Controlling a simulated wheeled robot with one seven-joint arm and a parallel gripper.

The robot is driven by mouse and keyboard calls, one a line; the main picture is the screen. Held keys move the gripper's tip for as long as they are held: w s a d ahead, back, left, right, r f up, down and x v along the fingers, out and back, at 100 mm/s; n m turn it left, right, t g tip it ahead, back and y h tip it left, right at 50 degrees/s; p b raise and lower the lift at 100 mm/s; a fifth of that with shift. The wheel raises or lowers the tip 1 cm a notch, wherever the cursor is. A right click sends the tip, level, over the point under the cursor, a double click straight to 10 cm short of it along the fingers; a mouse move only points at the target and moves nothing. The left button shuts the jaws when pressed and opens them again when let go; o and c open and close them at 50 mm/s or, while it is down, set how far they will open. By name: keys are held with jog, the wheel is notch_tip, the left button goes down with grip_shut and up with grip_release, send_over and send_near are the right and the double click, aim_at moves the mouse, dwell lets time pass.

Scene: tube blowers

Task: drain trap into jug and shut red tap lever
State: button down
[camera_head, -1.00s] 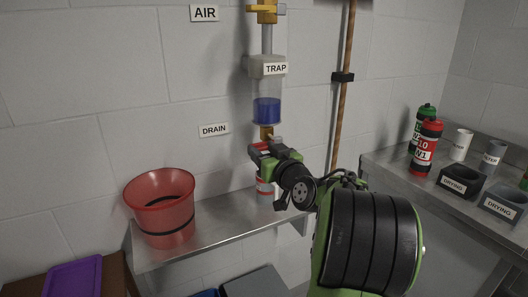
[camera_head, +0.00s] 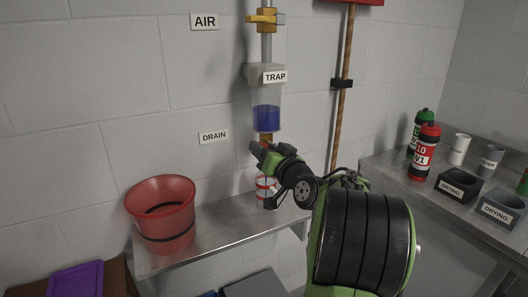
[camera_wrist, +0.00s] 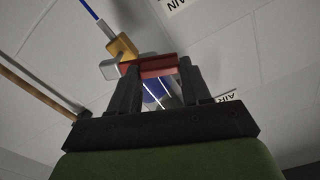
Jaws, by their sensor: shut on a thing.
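The clear trap (camera_head: 266,98) hangs on the wall pipe with dark blue liquid (camera_head: 266,119) in its lower part. The brass drain tap (camera_head: 266,140) is under it, partly hidden by my gripper (camera_head: 256,150). In the wrist view the red tap lever (camera_wrist: 150,67) lies across my fingertips (camera_wrist: 160,75), which are shut on it beside the yellow tap body (camera_wrist: 122,46). A thin blue line (camera_wrist: 90,12), like a liquid stream, runs from the tap. A white jug with red bands (camera_head: 264,186) stands on the shelf below, partly hidden by my arm.
A red bucket (camera_head: 162,215) stands on the left of the steel shelf (camera_head: 218,235). A wooden pole (camera_head: 342,105) hangs right of the trap. The right bench holds bottles (camera_head: 424,152), cups (camera_head: 459,149) and dark drying holders (camera_head: 459,187). A yellow air valve (camera_head: 266,19) is above the trap.

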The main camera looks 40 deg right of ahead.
jog(key=shift+s+d+r+m+p, duration=0.15)
jog(key=shift+d+r+m+p, duration=0.5)
jog(key=shift+m, duration=0.7)
jog(key=shift+s+d+r+m+p, duration=0.15)
jog(key=shift+d+r+m+p, duration=0.25)
jog(key=shift+m+p, duration=0.8)
jog(key=shift+s+d+r+m+p, duration=0.15)
jog(key=shift+d+r+m+p, duration=0.35)
jog(key=shift+m, duration=1.05)
jog(key=c, duration=0.5)
grip_release()
jog(key=shift+s, duration=0.1)
jog(key=b+v, duration=0.5)
jog(key=v, duration=1)
jog(key=shift+s+a+b, duration=0.2)
jog(key=shift+s+b, duration=0.1)
